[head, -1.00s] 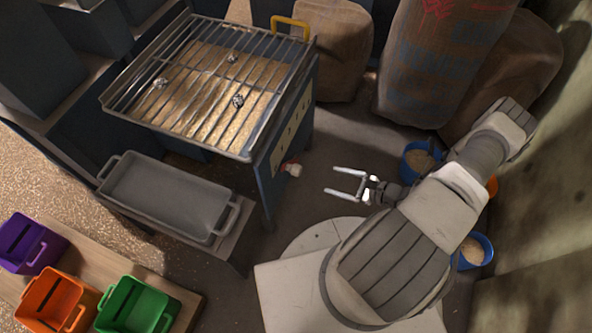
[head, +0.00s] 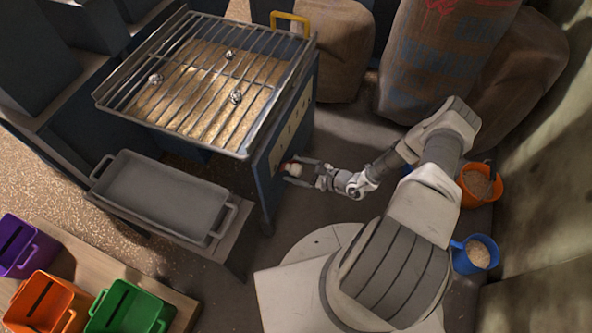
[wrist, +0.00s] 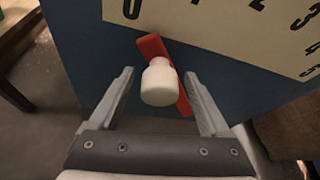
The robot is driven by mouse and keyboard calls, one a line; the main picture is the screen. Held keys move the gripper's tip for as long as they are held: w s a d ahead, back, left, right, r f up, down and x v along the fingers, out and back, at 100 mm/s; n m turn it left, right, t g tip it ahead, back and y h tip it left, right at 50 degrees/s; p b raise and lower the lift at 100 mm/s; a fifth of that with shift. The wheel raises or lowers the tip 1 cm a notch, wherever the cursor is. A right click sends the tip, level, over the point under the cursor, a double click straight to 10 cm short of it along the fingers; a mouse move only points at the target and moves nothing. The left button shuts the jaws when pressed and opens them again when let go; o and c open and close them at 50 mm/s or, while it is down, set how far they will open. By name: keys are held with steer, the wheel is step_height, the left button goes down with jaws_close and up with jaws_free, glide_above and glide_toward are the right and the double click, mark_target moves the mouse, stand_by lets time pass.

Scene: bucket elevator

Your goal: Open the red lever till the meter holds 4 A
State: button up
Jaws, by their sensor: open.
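The red lever (wrist: 151,48) lies tilted against the blue side panel of the hopper, with a white knob (wrist: 159,84) at its front. In the head view the lever's knob (head: 294,169) shows small at the panel's lower part. My gripper (wrist: 163,78) is open, with one finger on each side of the knob; I cannot tell whether either finger touches it. In the head view my gripper (head: 287,170) reaches the panel from the right. A cream scale plate (wrist: 225,25) above the lever carries black numbers, partly cut off. No meter needle is visible.
The hopper's grate (head: 205,85) carries several shiny lumps above grain. A grey tray (head: 165,195) sits at its front left. Orange (head: 478,186) and blue (head: 474,255) buckets stand at right, near sacks (head: 440,60). Coloured bins (head: 125,308) stand at lower left.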

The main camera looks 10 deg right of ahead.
jaws_close()
stand_by(0.4)
